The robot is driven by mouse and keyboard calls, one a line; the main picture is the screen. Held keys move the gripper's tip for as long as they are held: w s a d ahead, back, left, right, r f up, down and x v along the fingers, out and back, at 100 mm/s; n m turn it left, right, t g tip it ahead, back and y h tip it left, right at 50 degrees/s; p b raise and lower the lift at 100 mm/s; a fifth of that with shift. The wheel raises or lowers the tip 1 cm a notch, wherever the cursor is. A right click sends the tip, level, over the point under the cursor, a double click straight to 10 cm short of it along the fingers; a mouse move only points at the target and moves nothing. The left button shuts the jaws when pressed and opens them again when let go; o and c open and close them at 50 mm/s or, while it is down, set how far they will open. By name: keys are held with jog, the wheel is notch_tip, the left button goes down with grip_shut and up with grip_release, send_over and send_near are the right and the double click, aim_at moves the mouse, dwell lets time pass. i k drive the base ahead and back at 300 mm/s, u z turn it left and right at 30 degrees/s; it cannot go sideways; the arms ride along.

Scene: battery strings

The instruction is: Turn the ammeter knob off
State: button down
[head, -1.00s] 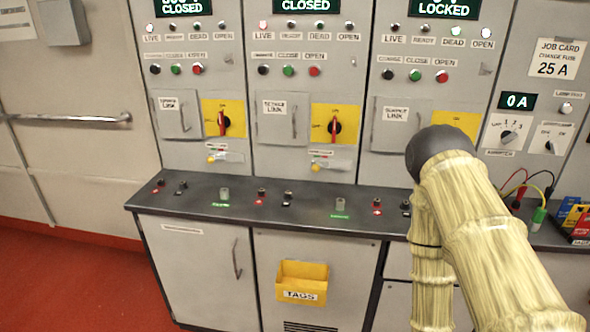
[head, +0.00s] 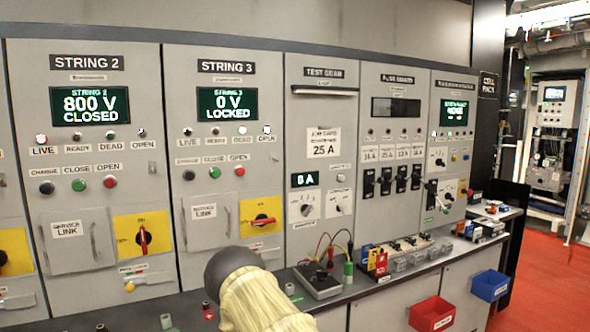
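The ammeter knob (head: 307,206) is a small round selector on a white plate in the TEST GEAR panel, in the head view. It sits below a green-lit amp display (head: 304,179); its digit is blurred. The knob's pointer looks slanted, but its exact setting is too small to read. A second knob (head: 340,205) is on a white plate just to its right. A pale yellow part of my arm with a dark round end shows at the bottom, left of and below the knob. My gripper is not in view.
The dark counter (head: 345,298) runs below the panels. A meter box (head: 320,283) with red, black, yellow and green leads stands under the knob. Fuse trays (head: 400,250) lie to its right. Red (head: 432,314) and blue (head: 490,286) bins hang on the front. Red floor is clear at right.

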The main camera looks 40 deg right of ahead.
aim_at(305, 209)
jog(key=k, duration=1)
jog(key=z, duration=1.5)
jog(key=i, duration=1.3)
jog(key=u, duration=1.05)
